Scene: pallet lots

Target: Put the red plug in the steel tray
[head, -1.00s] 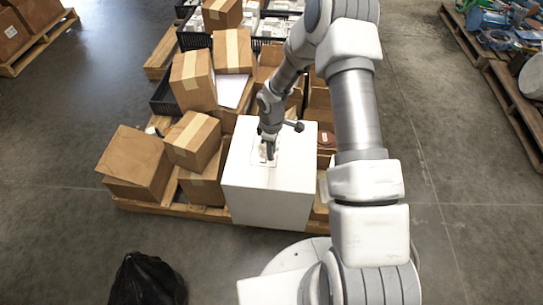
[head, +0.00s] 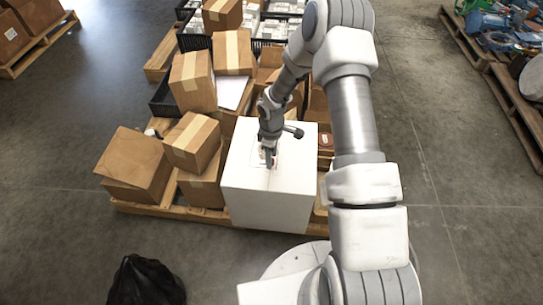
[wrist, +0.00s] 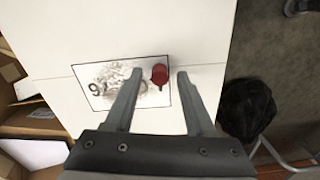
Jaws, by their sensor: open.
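The red plug (wrist: 159,74) is small and rounded. In the wrist view it is on the white box (wrist: 125,30), at the right edge of a smudged label with a dark outline (wrist: 88,73). My gripper (head: 268,162) points down over the top of the same white box in the head view. In the wrist view its two fingers are open, one on each side of the plug, with a gap on both sides. I cannot tell how far the tips are above the box top. In the head view the gripper hides most of the label. I cannot make out a steel tray.
Brown cartons (head: 192,142) are stacked left of the white box (head: 265,205) on a wooden pallet (head: 150,208). Black crates (head: 193,40) stand behind. A black bag (head: 147,282) lies on the floor at the front left. The floor at the right is clear up to another pallet (head: 515,95).

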